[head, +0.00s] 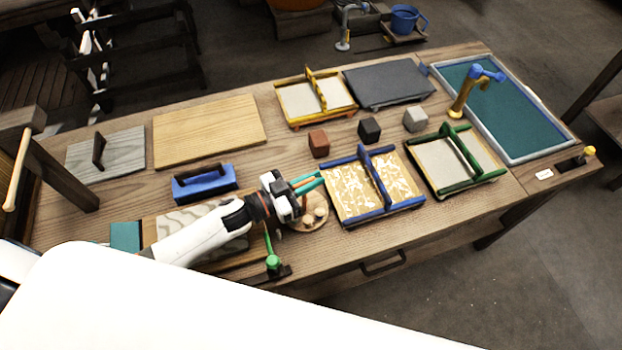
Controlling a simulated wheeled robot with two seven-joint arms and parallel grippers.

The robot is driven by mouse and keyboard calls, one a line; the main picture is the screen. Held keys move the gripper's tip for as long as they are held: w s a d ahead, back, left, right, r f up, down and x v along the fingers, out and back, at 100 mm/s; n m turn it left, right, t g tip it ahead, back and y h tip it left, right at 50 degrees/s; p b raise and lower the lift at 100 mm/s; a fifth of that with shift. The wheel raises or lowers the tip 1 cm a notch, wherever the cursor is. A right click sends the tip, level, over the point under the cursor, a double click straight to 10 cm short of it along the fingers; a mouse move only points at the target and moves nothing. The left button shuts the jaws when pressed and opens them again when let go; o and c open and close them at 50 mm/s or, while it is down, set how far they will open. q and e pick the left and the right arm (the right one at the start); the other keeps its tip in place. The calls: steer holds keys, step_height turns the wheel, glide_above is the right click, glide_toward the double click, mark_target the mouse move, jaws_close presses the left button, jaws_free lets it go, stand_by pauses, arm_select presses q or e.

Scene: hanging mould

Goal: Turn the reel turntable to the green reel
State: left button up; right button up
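A small round wooden turntable (314,223) lies near the table's front edge, with pale rounded pieces (319,211) on it. My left gripper (308,184) reaches over its far left part and hides some of it. No green reel can be made out clearly. A green-knobbed lever (273,262) stands at the front edge, left of the turntable. My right gripper is not in view.
A blue-framed mould (345,218) stands just right of the turntable, with a green-framed one (478,178) beyond.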

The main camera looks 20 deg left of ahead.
arm_select(q)
steer(key=o, duration=0.4)
steer(key=shift+s+a, duration=0.25)
steer(key=b+v, duration=0.2)
steer(key=v, duration=0.9)
steer(key=shift+a+r, duration=0.1)
steer(key=shift+r, duration=0.05)
steer(key=shift+s, duration=0.1)
